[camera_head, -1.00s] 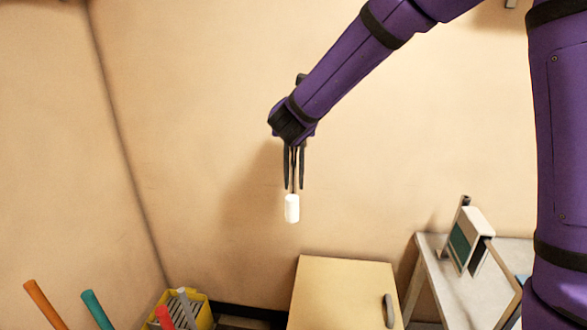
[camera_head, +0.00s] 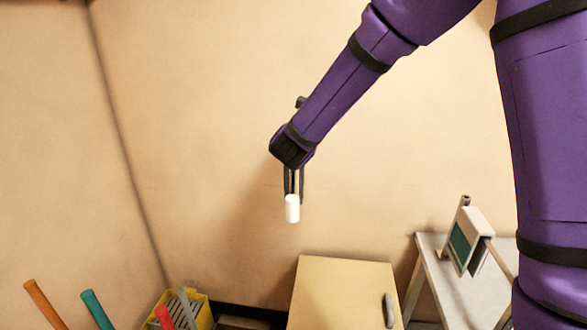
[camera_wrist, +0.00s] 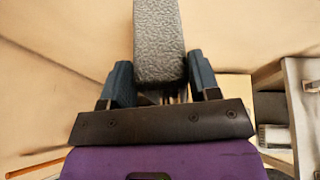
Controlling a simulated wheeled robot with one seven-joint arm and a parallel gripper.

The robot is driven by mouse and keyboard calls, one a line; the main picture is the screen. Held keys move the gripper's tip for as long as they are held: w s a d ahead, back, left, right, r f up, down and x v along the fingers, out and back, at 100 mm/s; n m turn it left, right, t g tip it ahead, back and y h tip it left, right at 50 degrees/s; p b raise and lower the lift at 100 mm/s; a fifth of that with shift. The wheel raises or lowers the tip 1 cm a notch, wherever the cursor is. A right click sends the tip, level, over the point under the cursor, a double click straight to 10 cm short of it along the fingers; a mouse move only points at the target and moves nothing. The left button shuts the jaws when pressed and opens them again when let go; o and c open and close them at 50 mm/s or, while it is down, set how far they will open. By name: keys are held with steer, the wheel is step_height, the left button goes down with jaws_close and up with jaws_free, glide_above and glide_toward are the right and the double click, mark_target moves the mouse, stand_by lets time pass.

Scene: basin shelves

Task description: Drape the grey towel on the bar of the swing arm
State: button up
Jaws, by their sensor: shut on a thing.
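My gripper (camera_head: 293,185) points down in front of the bare wall, high above the cupboard. It is shut on a small pale piece, which I take to be the grey towel (camera_head: 292,209). The piece looks nearly white in the head view and hangs just past the fingertips, touching nothing else. In the wrist view the towel (camera_wrist: 159,40) is grey and rough-textured, a narrow folded strip between the two dark fingers. I cannot make out the swing arm or its bar for certain in either view.
A pale wooden cupboard (camera_head: 335,290) with a dark handle stands below my gripper. To its right a grey table (camera_head: 440,270) bears a white and teal box-like thing (camera_head: 463,240). A yellow crate (camera_head: 203,312) and several coloured rods are at lower left. The air around my gripper is free.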

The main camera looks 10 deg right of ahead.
steer(key=shift+f, duration=0.3)
steer(key=o, duration=1)
